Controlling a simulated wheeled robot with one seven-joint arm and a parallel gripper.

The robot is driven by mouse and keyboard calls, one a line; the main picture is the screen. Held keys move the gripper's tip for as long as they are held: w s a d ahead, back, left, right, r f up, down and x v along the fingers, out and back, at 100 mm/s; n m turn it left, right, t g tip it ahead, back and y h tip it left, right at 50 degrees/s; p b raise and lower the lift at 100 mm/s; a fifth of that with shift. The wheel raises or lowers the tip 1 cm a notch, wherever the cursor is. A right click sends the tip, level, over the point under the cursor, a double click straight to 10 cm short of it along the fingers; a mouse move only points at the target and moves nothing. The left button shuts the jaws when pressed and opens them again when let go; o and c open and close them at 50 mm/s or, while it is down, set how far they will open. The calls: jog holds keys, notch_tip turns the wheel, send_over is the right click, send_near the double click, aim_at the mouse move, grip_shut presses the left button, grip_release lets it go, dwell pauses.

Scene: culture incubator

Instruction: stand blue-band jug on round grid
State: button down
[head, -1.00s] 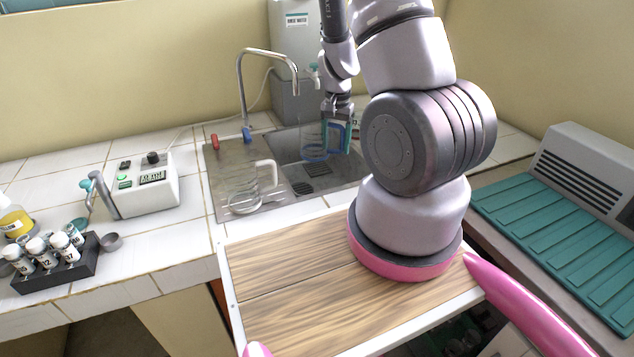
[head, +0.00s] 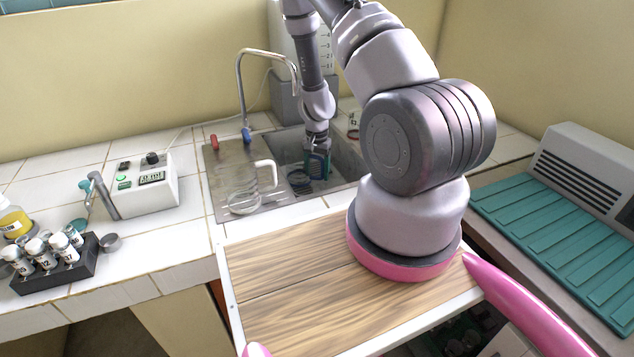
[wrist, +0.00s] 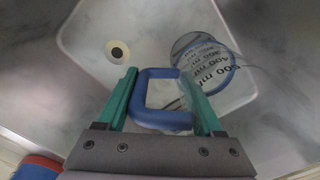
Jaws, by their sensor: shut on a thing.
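My gripper (head: 317,152) reaches down into the sink and is shut on the blue handle of the clear blue-band jug (head: 297,179). In the wrist view the blue handle (wrist: 160,123) sits between my teal fingers (wrist: 160,75). The jug's clear body with black ml marks (wrist: 207,62) is beyond the right finger. I cannot tell whether the jug touches the floor. A round drain with a dark centre (wrist: 117,49) lies left of the jug.
Another clear jug with a white handle (head: 243,196) stands on the drainboard (head: 222,160) left of the basin. A tall tap (head: 241,90) rises behind it. Basin walls (head: 349,160) surround my gripper. A control box (head: 150,190) and a vial rack (head: 60,265) are further left.

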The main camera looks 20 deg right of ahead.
aim_at(317, 179)
jog(key=shift+f, duration=2.2)
jog(key=shift+f, duration=0.15)
grip_release()
notch_tip(317, 179, up, 12)
jog(key=shift+r, duration=0.2)
jog(key=shift+s, duration=0.1)
